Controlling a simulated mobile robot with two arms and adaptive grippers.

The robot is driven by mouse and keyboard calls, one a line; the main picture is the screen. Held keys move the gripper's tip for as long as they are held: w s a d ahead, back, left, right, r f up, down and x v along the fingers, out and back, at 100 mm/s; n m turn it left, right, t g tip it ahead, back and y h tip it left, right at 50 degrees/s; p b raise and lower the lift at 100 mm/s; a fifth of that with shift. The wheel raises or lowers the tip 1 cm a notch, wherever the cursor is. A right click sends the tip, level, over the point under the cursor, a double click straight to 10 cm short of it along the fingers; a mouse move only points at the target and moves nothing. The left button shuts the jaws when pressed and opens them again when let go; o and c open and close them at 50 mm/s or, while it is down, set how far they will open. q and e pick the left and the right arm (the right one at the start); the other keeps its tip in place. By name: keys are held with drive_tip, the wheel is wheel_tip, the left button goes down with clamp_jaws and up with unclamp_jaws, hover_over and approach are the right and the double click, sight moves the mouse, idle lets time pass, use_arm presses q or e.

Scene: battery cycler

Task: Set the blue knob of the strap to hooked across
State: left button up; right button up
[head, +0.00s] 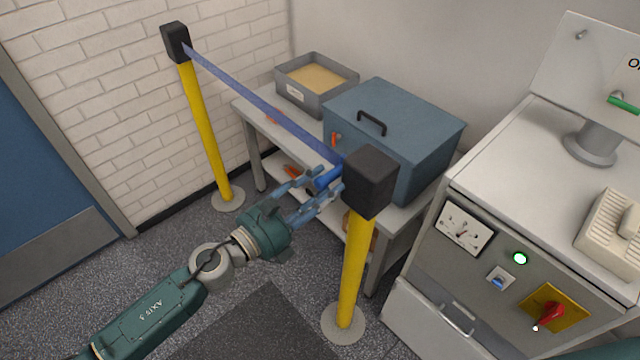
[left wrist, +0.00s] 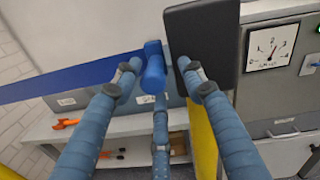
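The blue strap (head: 265,108) runs from the black head of the far yellow post (head: 207,135) to the black head (head: 370,180) of the near yellow post (head: 354,270). The strap (left wrist: 70,82) also shows in the left wrist view. The blue knob (head: 328,178) is at the strap's near end, close beside the near post's head. In the left wrist view the knob (left wrist: 155,68) lies between my fingers, with gaps to both side fingers. My left gripper (head: 320,184) is open around the knob. Whether the knob touches the black head is unclear. My right gripper is out of view.
A blue lidded box (head: 395,125) and a grey tray (head: 317,84) stand on a bench (head: 257,125) behind the strap. A grey cabinet (head: 450,272) with a gauge and red switch (head: 550,315) is close on the right. Floor at left is clear.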

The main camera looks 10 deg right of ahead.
use_arm(q)
drive_tip(key=v, duration=1.2)
idle(0.4)
